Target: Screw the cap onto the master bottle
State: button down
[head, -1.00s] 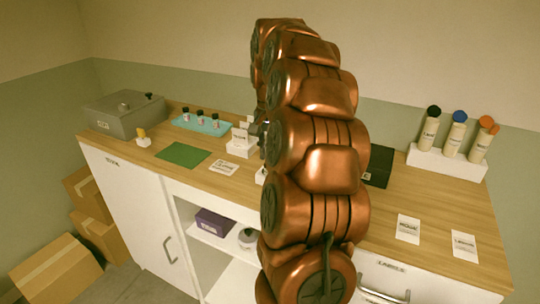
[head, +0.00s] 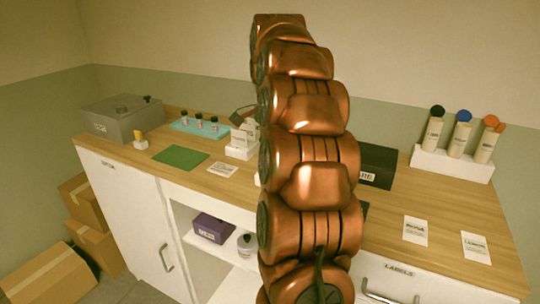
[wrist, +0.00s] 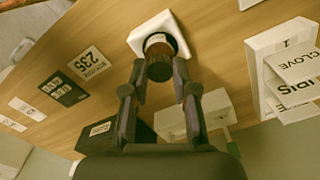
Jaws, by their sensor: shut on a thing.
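In the wrist view my gripper (wrist: 159,70) is shut on a dark round cap (wrist: 159,69). The cap is lined up over a brown bottle (wrist: 156,42), which stands in a white square holder (wrist: 176,23) on the wooden counter. The cap hides most of the bottle's top, and I cannot tell whether the cap touches the neck or is threaded on it. In the head view my arm hides the bottle, the cap and my fingertips.
White card holders, one reading CLOVE (wrist: 296,63), stand right of the bottle. Printed cards, one marked 235 (wrist: 90,62), lie left. In the head view, a grey box (head: 122,118), green mat (head: 181,157) and a rack of capped bottles (head: 451,164) occupy the counter.

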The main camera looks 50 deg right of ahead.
jog(key=shift+m+b, duration=0.45)
jog(key=shift+m, duration=0.85)
jog(key=c, duration=1)
grip_release()
